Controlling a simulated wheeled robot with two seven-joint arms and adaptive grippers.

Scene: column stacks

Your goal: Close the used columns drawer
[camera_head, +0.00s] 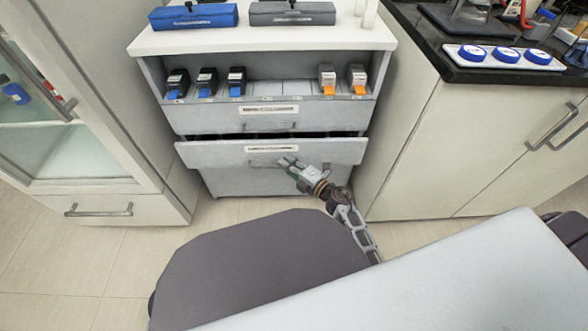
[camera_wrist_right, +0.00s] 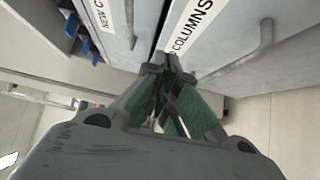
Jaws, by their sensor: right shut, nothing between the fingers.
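The used columns drawer (camera_head: 215,156) is the lower drawer of the white cabinet. It stands partly pulled out, with a dark gap behind its front's top edge. Its front shows in the right wrist view (camera_wrist_right: 222,48), with the word "COLUMNS" readable, and its bar handle (camera_wrist_right: 264,42). My right gripper (camera_head: 286,162) is shut and empty, its tips at the drawer front near the handle's right end. In the right wrist view the gripper tips (camera_wrist_right: 168,66) are by the front's label; I cannot tell whether they touch it. My left gripper is not in view.
The upper drawer (camera_head: 200,119) is labelled and closer in; columns with blue and orange ends stand on the shelf above it. A glass-door cabinet (camera_head: 85,150) stands left, a counter cabinet (camera_head: 450,150) right. Floor (camera_head: 225,211) shows in front.

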